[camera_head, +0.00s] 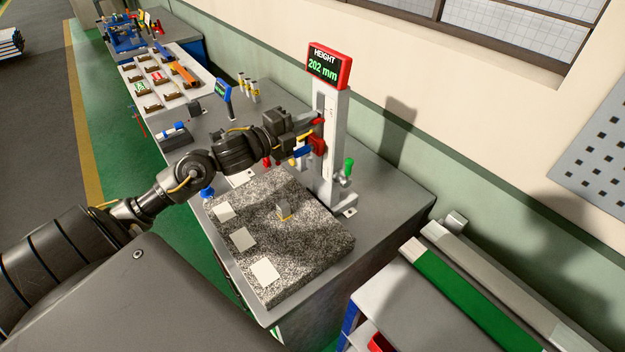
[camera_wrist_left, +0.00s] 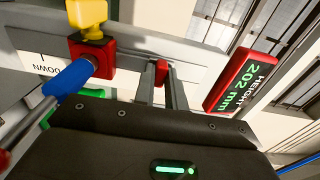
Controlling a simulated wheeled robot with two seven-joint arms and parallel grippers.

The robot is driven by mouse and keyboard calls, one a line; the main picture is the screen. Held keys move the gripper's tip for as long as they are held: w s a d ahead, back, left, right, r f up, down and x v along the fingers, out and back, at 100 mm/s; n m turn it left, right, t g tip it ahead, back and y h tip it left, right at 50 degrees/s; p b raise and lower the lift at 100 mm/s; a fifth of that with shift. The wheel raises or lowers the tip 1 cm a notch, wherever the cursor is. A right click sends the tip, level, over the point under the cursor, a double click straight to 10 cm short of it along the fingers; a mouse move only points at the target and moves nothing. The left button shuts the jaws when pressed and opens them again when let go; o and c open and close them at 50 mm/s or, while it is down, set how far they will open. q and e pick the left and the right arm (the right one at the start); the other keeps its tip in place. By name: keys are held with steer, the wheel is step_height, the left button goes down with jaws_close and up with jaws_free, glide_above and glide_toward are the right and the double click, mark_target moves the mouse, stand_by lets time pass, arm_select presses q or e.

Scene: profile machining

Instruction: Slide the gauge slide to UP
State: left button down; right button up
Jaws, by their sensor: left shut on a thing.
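The height gauge has a white column (camera_head: 331,165) with a red-framed display (camera_head: 329,66) reading 202 mm. Its display also shows in the left wrist view (camera_wrist_left: 240,85). A red block (camera_head: 318,145) with a blue handle (camera_head: 302,153) sits on the column below my gripper. In the left wrist view this red block (camera_wrist_left: 104,62) carries a yellow knob and stands beside the DOWN label (camera_wrist_left: 60,70). My left gripper (camera_head: 316,124) is shut on a small red piece (camera_wrist_left: 162,70) at the column, above the block. I see no UP label. My right gripper is out of view.
A speckled granite plate (camera_head: 315,262) with pale squares and a small grey block (camera_head: 283,209) lies in front of the gauge. A green knob (camera_head: 349,165) is right of the column.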

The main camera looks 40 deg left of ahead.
arm_select(q)
steer(key=shift+r, duration=0.55)
steer(key=shift+r, duration=1)
steer(key=c, duration=1.2)
jaws_free()
steer(key=shift+c, duration=0.2)
steer(key=shift+s+f, duration=0.1)
steer(key=shift+v, duration=3)
